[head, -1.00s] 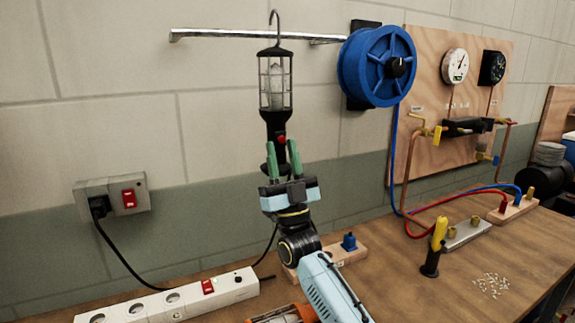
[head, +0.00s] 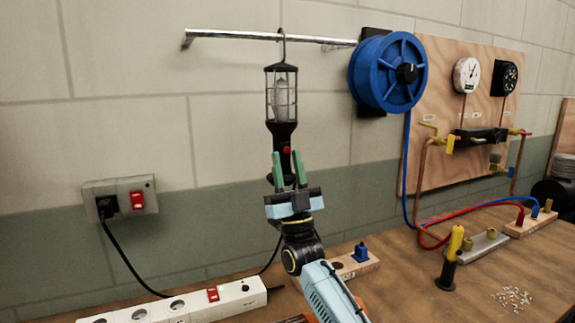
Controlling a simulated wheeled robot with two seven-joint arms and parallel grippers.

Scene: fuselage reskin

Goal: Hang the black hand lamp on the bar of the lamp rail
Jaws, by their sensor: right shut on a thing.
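The black hand lamp (head: 283,108) is upright, with a caged bulb, a red button and a hook on top. Its hook (head: 283,40) overlaps the chrome bar of the lamp rail (head: 235,35) on the wall; I cannot tell whether it bears on the bar or is only in front of it. My right gripper (head: 288,172) is shut on the lamp's black handle from below, with green fingers on both sides. My left gripper is not in view.
A blue hose reel (head: 388,72) sits at the rail's right end. A wall socket (head: 120,199) and a white power strip (head: 180,303) are at lower left. A gauge board (head: 440,150), a yellow-handled tool (head: 451,257) and loose small parts (head: 513,298) are at right.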

